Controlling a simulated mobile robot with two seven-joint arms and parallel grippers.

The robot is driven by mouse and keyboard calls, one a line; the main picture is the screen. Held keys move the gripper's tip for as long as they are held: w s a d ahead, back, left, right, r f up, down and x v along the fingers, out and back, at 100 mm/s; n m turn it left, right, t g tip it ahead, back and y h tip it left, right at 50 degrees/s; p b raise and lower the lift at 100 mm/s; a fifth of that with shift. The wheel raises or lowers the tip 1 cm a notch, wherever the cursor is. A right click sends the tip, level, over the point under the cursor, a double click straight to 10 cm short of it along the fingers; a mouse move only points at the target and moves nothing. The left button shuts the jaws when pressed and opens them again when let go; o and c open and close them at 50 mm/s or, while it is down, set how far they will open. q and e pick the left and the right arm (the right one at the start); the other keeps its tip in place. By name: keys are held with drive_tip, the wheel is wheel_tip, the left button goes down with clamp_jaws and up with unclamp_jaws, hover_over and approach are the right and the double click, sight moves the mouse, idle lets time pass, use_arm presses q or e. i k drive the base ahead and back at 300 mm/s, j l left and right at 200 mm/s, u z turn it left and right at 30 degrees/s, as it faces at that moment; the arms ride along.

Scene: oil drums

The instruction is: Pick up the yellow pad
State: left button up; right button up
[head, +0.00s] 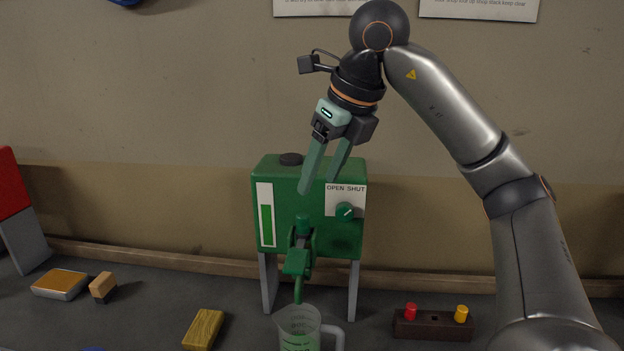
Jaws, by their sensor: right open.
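A yellow block-like pad (203,329) with a streaked top lies on the dark bench at the lower left of centre. A second flat pad (60,283) with an orange-yellow top and pale sides lies farther left; I cannot tell which one the task names. My right gripper (318,185) is open and empty, its fingers pointing down in front of the upper part of the green drum (282,190). It is well above and to the right of both pads. My left gripper is not in view.
A clear measuring jug (300,328) with green liquid stands under the drum's tap (298,262). A small wooden-topped block (103,287) sits beside the orange-yellow pad. A dark rack (432,325) with red and yellow pegs is at right. A red drum (12,185) stands far left.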

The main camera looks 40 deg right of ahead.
sight(202, 334)
drive_tip(key=k, duration=1)
